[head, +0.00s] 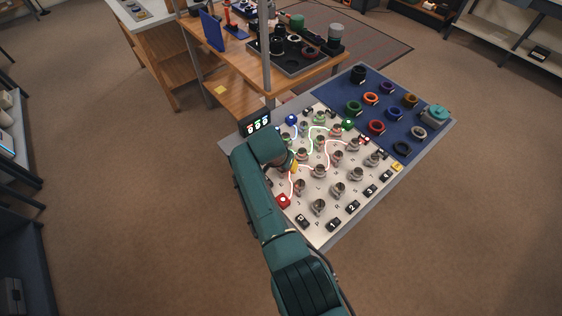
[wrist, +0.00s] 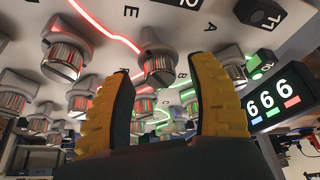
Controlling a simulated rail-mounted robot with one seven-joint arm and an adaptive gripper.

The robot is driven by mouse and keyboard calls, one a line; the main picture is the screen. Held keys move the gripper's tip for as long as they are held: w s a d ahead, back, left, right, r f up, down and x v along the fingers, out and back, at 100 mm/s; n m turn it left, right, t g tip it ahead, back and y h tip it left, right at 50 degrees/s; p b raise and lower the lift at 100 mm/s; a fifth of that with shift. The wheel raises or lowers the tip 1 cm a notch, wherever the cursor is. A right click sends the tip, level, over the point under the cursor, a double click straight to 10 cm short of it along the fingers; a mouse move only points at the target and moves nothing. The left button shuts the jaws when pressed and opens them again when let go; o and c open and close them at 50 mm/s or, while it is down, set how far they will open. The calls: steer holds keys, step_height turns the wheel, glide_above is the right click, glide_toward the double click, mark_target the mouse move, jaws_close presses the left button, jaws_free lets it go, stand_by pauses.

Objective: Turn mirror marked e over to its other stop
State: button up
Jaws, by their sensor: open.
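The letter E (wrist: 133,12) is printed on the pale board in the wrist view. The nearest mirror (wrist: 157,64) to it is a metal knob-like post with a ridged, reddish body. It shows between the fingers of my gripper (wrist: 163,68), beyond the tips. The yellow-padded fingers are open, one on each side of it in the picture, and I see no contact. In the head view my gripper (head: 291,165) is low over the board's left part, and the arm hides what lies under it.
Other mirrors (wrist: 65,60) stand close on the pale board (head: 300,235). Glowing red and green lines run between them. A digit display (wrist: 272,102) stands at the board's edge. Coloured rings (head: 376,127) lie on the blue mat (head: 392,108). A wooden bench (head: 330,66) stands behind.

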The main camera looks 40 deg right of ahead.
steer(key=v, duration=1.1)
steer(key=shift+a+r, duration=0.15)
